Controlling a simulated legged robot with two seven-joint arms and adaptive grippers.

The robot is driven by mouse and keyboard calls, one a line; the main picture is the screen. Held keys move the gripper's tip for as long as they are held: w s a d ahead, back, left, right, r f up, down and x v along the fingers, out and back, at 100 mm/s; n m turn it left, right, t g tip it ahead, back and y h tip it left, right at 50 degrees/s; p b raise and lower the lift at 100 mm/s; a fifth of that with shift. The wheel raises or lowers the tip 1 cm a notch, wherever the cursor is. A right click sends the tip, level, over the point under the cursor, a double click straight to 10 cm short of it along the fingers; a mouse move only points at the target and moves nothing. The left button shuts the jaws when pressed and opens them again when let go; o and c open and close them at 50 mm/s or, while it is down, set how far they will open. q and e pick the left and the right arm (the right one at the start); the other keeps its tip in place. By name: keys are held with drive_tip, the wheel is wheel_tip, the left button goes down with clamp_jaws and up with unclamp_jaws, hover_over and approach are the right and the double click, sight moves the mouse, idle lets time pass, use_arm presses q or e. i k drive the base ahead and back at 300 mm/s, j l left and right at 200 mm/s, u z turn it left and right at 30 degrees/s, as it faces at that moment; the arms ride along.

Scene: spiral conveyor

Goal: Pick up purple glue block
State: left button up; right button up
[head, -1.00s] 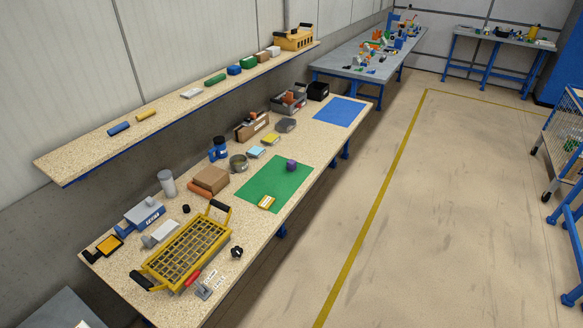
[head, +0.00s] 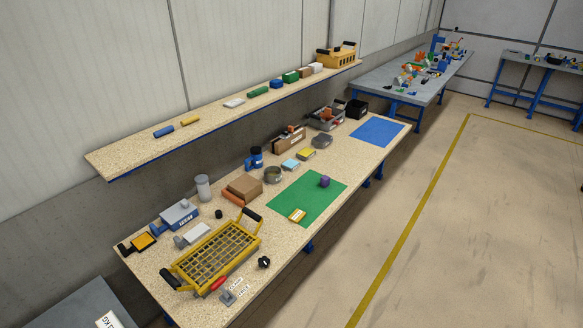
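The purple glue block (head: 325,181) is a small purple cube. It sits on the far part of the green mat (head: 305,205) on the workbench, and nothing covers it. A yellow and white block (head: 297,215) lies on the near part of the same mat, apart from the purple block. Neither of my grippers shows in the head view.
A yellow basket (head: 215,255) stands on the near bench end. Brown boxes (head: 244,187), a tin (head: 273,174) and a blue mug (head: 255,158) stand behind the mat. A blue mat (head: 377,131) lies farther along. A shelf (head: 135,155) overhangs the back. Open floor (head: 470,230) lies right.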

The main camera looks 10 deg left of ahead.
sight(326, 180)
drive_tip(key=i+l, duration=0.2)
drive_tip(key=i, duration=0.2)
drive_tip(key=i+l+z, duration=0.1)
drive_tip(key=i+l, duration=0.15)
drive_tip(key=i, duration=0.15)
drive_tip(key=i+l, duration=0.15)
drive_tip(key=i, duration=0.25)
